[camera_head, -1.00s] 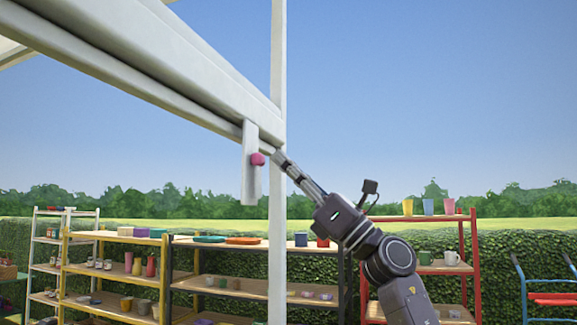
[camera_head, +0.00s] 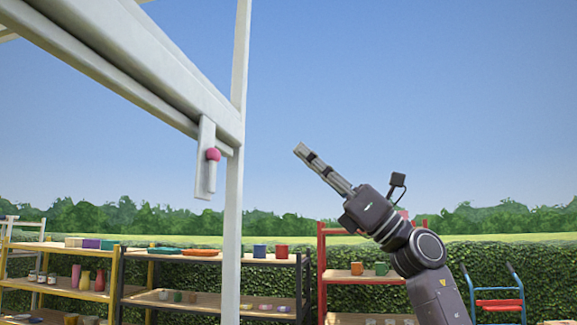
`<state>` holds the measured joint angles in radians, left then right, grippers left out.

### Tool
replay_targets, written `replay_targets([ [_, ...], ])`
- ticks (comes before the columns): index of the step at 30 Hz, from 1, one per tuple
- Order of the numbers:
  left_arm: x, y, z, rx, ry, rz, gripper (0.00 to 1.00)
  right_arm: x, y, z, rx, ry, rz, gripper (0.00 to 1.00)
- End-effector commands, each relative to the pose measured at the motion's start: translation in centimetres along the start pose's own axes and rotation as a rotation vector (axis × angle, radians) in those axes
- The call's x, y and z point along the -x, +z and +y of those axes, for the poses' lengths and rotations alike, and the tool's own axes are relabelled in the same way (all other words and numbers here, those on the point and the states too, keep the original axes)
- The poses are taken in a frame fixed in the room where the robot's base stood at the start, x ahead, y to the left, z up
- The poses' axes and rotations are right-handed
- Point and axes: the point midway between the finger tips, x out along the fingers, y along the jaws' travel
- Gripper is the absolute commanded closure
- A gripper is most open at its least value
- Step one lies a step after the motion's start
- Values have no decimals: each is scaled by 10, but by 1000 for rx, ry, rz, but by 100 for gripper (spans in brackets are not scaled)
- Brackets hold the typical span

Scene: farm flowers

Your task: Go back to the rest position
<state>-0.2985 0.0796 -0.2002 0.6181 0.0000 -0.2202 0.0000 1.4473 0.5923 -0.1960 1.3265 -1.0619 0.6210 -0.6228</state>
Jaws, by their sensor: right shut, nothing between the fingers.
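My right gripper (camera_head: 303,152) is raised in front of the sky, right of the white post. Its fingers are shut and hold nothing. It points up and to the left, apart from the post and the beam. My left gripper is not in view. A pink round knob (camera_head: 213,154) sits on a white plate (camera_head: 204,180) that hangs at the end of the white beam (camera_head: 160,85). The gripper is to the right of the knob and clear of it.
A white post (camera_head: 234,215) stands left of my right arm. Shelves with jars and pots stand behind: a yellow one (camera_head: 116,290), a dark one (camera_head: 215,261) and a red one (camera_head: 321,260). A red and blue cart (camera_head: 497,303) is at the right. Open sky surrounds the gripper.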

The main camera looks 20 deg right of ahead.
Motion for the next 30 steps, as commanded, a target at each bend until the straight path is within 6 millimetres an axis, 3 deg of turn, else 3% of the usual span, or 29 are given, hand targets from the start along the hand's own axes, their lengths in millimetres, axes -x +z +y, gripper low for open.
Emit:
replay_targets([
  [20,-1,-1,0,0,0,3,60,3,-3,-5,-16,-7,1,100],
  [23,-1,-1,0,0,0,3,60,11,-27,-26,-90,-39,2,100],
  [25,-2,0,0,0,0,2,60,22,-56,-51,-185,-82,-2,100],
  [30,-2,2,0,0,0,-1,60,69,-151,-123,-470,-234,-28,100],
])
